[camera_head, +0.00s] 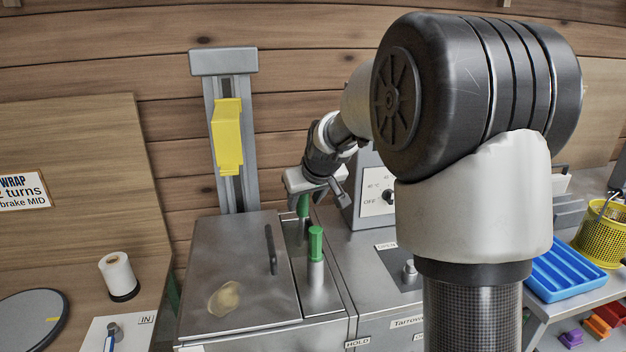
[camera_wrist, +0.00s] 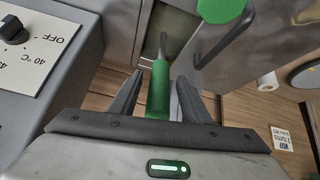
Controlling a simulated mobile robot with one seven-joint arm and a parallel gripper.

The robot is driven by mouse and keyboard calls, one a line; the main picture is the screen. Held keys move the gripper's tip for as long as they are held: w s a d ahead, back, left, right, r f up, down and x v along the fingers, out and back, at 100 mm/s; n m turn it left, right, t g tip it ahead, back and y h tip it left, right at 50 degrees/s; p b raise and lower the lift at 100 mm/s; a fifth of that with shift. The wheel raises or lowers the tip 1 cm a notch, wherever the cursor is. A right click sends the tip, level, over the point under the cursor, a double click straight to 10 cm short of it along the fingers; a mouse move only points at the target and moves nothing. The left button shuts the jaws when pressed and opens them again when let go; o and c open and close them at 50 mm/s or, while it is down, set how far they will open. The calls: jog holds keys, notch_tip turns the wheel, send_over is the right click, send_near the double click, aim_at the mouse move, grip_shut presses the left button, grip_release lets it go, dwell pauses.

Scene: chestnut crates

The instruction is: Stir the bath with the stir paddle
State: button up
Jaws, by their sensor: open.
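My gripper (camera_head: 316,190) is open above the back of a steel unit. In the wrist view its two fingers (camera_wrist: 160,88) stand either side of a green handle (camera_wrist: 159,88), with a thin grey shaft beyond it; I take this to be the stir paddle. The same green handle shows under my gripper in the head view (camera_head: 303,206). A second green-topped handle (camera_head: 316,244) stands upright closer to the camera, its top also in the wrist view (camera_wrist: 220,8). The steel tank, apparently the bath, has its lid (camera_head: 235,255) down, hiding the inside. I cannot tell whether the fingers touch the handle.
A grey control box (camera_head: 367,175) with a dial stands right of my gripper. A grey column with a yellow block (camera_head: 228,135) rises behind the lid. A blue tray (camera_head: 565,268) and yellow basket (camera_head: 600,236) are at right, a white roll (camera_head: 118,272) at left.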

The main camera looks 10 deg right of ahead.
jog(key=a+p+v, duration=0.1)
jog(key=p+v, duration=0.1)
jog(key=v, duration=1.3)
jog(key=shift+d, duration=0.45)
